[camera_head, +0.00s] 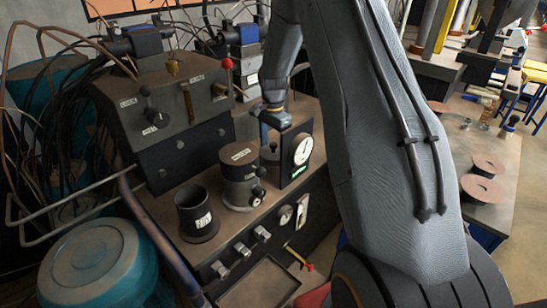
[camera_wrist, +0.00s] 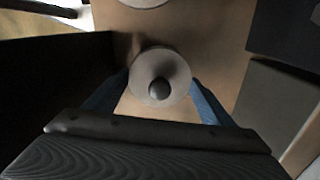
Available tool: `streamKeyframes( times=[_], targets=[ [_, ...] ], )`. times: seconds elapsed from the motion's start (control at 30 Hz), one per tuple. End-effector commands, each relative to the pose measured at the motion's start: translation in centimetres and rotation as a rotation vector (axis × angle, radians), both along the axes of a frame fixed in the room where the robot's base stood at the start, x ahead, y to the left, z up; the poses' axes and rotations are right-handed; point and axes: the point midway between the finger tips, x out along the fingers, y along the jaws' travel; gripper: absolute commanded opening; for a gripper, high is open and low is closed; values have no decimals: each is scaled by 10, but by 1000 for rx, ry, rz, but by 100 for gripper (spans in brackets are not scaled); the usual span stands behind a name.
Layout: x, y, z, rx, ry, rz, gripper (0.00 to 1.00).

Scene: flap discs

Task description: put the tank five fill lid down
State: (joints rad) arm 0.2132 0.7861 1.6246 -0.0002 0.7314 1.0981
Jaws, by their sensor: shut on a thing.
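A round, pale grey-brown lid (camera_wrist: 174,66) with a dark round knob (camera_wrist: 159,88) shows in the wrist view. My gripper (camera_wrist: 158,92) has its two blue fingers on either side of the lid and is shut on it. A brown surface lies below the lid in the wrist view. Whether the lid touches anything below cannot be told. I cannot tell which vessel is tank five.
A dark open cup (camera_head: 198,222) and a labelled canister (camera_head: 240,180) stand on the bench. The gauge box (camera_head: 298,152) is close by my gripper. A switch console (camera_head: 165,110) with levers and cables stands at left. A teal drum (camera_head: 100,275) is at lower left. Discs (camera_head: 484,190) lie on the right table.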

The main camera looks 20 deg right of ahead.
Motion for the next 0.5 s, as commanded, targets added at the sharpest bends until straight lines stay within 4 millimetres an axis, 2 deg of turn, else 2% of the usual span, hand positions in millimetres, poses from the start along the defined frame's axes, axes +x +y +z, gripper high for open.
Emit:
streamKeyframes(
  times=[0.13,0.33,0.5],
  targets=[
    [0,0,-10,0,0,0,52],
    [0,0,-38,0,1,0,52],
    [1,0,-43,0,-2,0,52]
  ],
)
